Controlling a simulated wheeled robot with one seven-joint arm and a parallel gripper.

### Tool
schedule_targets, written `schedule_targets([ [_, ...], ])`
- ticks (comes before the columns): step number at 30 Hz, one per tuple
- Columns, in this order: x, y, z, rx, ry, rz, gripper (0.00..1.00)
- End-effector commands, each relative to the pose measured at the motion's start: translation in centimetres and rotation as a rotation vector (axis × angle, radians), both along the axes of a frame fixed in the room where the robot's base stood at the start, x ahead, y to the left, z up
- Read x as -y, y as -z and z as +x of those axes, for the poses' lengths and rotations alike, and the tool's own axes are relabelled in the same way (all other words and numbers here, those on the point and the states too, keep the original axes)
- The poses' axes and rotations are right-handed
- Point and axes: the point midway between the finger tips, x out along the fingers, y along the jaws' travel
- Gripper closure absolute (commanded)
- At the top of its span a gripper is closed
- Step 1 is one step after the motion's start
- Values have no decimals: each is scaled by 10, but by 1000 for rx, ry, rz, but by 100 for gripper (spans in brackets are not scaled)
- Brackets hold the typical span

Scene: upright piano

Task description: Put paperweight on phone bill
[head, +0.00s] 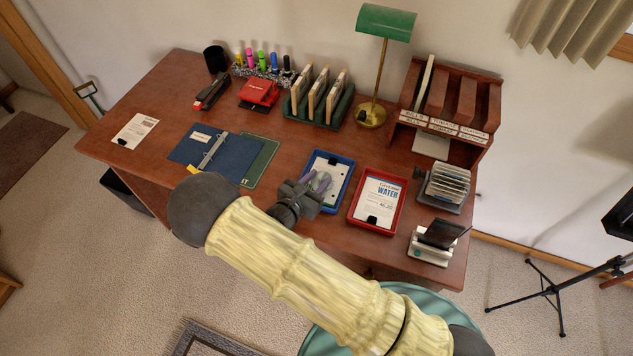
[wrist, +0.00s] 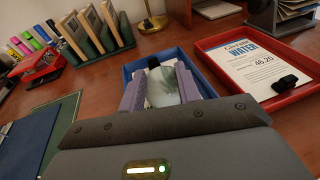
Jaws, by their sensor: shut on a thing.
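My gripper (head: 322,181) is over the blue tray (head: 313,207) near the desk's front middle. In the wrist view its purple fingers (wrist: 162,88) are shut on a pale grey-green rounded thing (wrist: 163,96), which looks like the paperweight; its height above the tray is hard to tell. The blue tray shows in the wrist view (wrist: 204,79) too. A white sheet in that tray is partly hidden by the gripper. Another white sheet (head: 134,131) with a small dark thing on it lies at the desk's left end. I cannot read which sheet is the phone bill.
A red tray (head: 357,217) with a water bill (head: 380,194) stands right of the blue tray. A blue binder (head: 236,157) lies to the left. A card rack (head: 320,108), lamp (head: 371,113) and wooden sorter (head: 459,110) stand behind. Bare desk lies left of the binder.

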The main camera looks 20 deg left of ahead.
Motion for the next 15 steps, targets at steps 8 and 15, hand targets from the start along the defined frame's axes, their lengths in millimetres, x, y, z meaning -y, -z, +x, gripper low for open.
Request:
schedule_targets([
  [8,-1,11,0,1,-1,1,100],
  [15,-1,11,0,-1,-1,0,43],
])
